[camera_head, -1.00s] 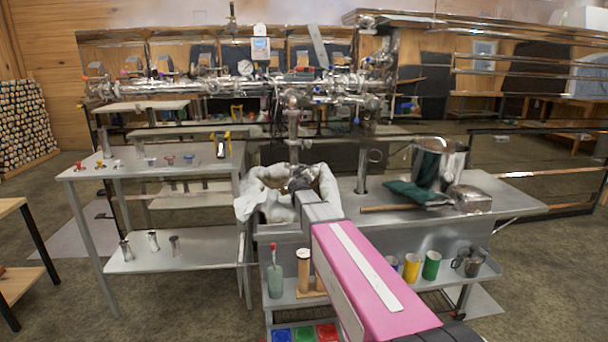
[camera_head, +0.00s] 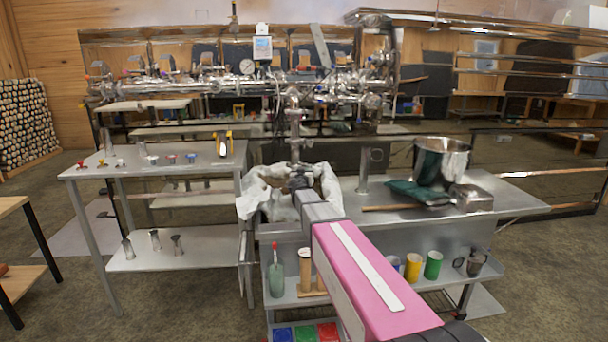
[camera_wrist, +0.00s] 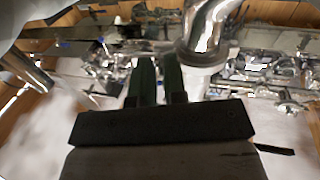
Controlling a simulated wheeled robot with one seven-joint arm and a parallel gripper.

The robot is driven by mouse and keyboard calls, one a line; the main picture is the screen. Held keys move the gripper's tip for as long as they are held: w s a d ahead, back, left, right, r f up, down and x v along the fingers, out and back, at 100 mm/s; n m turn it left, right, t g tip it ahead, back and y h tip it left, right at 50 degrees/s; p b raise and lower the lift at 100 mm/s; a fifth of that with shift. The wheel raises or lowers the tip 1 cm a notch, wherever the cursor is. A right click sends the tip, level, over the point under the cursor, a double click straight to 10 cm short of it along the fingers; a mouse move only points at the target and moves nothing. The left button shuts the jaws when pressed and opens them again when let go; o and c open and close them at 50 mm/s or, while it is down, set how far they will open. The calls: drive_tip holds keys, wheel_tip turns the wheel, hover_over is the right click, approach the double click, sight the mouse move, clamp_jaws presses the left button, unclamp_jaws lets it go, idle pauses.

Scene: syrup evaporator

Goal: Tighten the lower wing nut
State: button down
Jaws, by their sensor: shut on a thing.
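My gripper (camera_head: 299,178) is at the bottom of the vertical metal pipe (camera_head: 294,128), in front of a white cloth-like bag or liner. In the wrist view, the two dark green fingers (camera_wrist: 158,78) stand close together, just left of a shiny pipe elbow (camera_wrist: 205,28) with a pale lower collar. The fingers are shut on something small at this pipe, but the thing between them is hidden. I cannot make out the lower wing nut in either view. The wrist view is blurred.
The white liner (camera_head: 262,196) hangs around my gripper. A metal pot (camera_head: 440,162), a dark green cloth (camera_head: 415,192) and a metal box (camera_head: 472,197) are on the bench to the right. A side table (camera_head: 150,170) with small parts stands left. Cups line the lower shelf.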

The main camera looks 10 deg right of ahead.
drive_tip(key=c, duration=1.5)
unclamp_jaws()
